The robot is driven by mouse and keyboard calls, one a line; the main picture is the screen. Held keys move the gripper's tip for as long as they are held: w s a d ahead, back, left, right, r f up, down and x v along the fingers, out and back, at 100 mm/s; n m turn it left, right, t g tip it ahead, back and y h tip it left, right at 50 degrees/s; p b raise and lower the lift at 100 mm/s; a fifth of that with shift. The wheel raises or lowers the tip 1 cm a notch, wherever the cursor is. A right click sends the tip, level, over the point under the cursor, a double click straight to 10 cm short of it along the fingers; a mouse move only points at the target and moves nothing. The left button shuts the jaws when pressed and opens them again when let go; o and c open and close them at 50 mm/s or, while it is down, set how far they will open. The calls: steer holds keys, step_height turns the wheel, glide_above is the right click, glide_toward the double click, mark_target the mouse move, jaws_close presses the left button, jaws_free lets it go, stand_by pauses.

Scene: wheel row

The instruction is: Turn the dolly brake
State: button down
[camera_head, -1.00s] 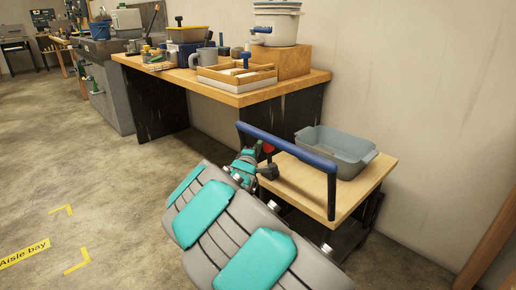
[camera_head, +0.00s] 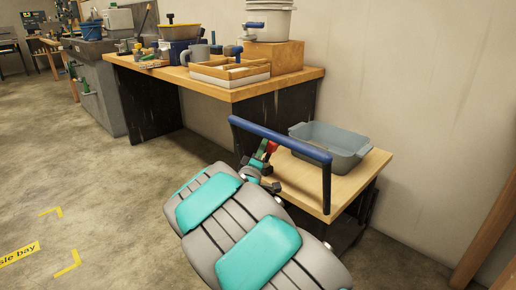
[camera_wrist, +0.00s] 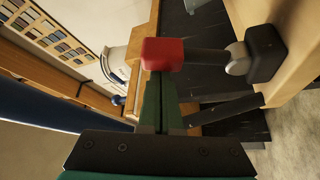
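The dolly has a wooden deck (camera_head: 310,192) with a blue push handle (camera_head: 280,138) along its near side. In the wrist view the brake is a lever with a red knob (camera_wrist: 162,54) on a dark rod (camera_wrist: 205,56). The rod runs right, roughly level in the picture, to a grey hub (camera_wrist: 238,60) on a black block. My gripper (camera_wrist: 163,82) has its green fingers side by side with only a thin line between them, and their tips are right at the knob. Contact is unclear. In the head view the red knob (camera_head: 271,147) is small beside the handle, and my arm partly hides that area.
A grey bin (camera_head: 335,145) stands on the deck. A workbench (camera_head: 225,88) with a tray, buckets and tools is behind. The blue handle is close to my arm. A wall is at the right. The floor (camera_head: 90,180) at the left is open.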

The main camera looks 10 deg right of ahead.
steer(key=shift+s+d+f+m+h+b, duration=0.3)
steer(key=shift+s+m+h, duration=0.2)
steer(key=shift+m, duration=0.35)
steer(key=shift+s+d+f+m+h+b, duration=0.15)
steer(key=shift+s+d+m+h+b, duration=0.3)
steer(key=shift+m, duration=0.4)
